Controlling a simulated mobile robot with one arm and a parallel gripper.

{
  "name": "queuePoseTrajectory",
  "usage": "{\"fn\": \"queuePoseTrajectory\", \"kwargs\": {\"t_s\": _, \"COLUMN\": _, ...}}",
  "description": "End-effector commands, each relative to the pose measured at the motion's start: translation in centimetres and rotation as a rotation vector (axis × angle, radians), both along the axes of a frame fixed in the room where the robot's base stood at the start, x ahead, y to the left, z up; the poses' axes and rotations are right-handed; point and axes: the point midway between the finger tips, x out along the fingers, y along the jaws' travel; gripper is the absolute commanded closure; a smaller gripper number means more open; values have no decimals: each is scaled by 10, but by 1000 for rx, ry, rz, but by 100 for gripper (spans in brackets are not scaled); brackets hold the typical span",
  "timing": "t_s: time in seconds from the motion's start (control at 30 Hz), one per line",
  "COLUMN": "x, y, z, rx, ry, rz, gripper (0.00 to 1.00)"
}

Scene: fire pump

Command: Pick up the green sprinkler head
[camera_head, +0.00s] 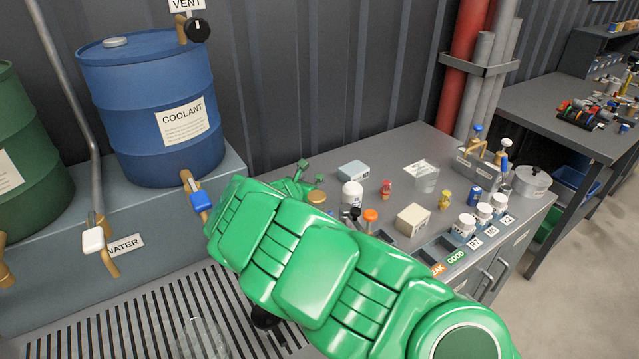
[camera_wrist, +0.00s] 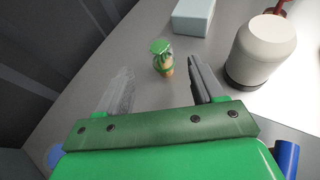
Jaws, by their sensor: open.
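The green sprinkler head (camera_wrist: 162,56) stands on the grey bench top in the wrist view, with a green top and a brass-coloured lower body. My gripper (camera_wrist: 160,78) is open and empty, with one finger on each side of the picture. I see no contact. In the head view my green arm reaches across the bench and hides most of my gripper. A small green piece beside it there is too small to name surely.
A white bottle (camera_wrist: 262,50) stands close to the right of the sprinkler head, with a pale blue box (camera_wrist: 194,17) behind. The bench also holds an orange-topped item (camera_head: 370,216), a beige box (camera_head: 413,219) and white jars (camera_head: 464,226). A blue coolant drum (camera_head: 150,110) stands left.

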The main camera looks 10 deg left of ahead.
Motion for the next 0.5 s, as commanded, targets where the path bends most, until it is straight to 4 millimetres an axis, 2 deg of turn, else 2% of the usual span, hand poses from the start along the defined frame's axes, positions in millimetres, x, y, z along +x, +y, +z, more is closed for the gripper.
{"fn": "queuePoseTrajectory", "kwargs": {"t_s": 0.17, "x": 2, "y": 0, "z": -7, "rx": -29, "ry": 5, "rz": 13, "gripper": 32}}
{"fn": "queuePoseTrajectory", "kwargs": {"t_s": 0.5, "x": 23, "y": -3, "z": -17, "rx": -27, "ry": 7, "rz": 15, "gripper": 32}}
